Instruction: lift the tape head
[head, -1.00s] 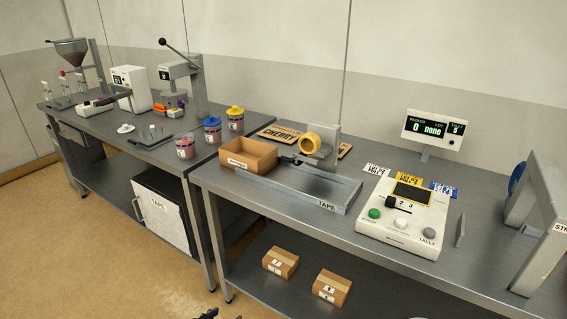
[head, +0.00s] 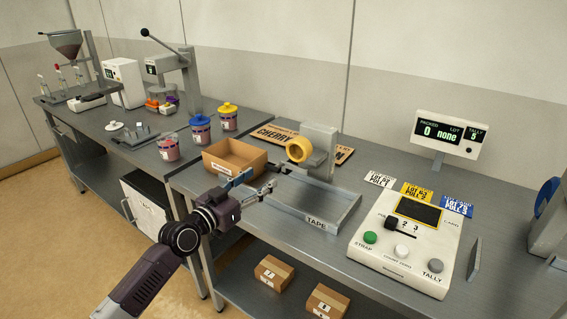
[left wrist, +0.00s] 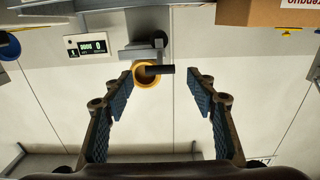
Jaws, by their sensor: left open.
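The tape head is a grey block (head: 320,145) with a yellow tape roll (head: 299,150) on its front, standing at the back of the grey tray marked TAPE (head: 318,222). In the left wrist view, which looks upside down, the yellow roll (left wrist: 147,80) and a short black handle (left wrist: 161,70) show between the finger lines, beyond the tips. My left gripper (head: 256,184) is open and empty, in front of the tape station and beside the open cardboard box (head: 222,168). It appears apart from the tape head. My right gripper is not in view.
A control panel (head: 402,240) with buttons stands right of the tray, with a display (head: 447,133) behind it. Lidded jars (head: 200,130) stand to the left. A wooden CHERRY sign (head: 275,133) lies behind. Closed boxes (head: 272,272) sit on the lower shelf.

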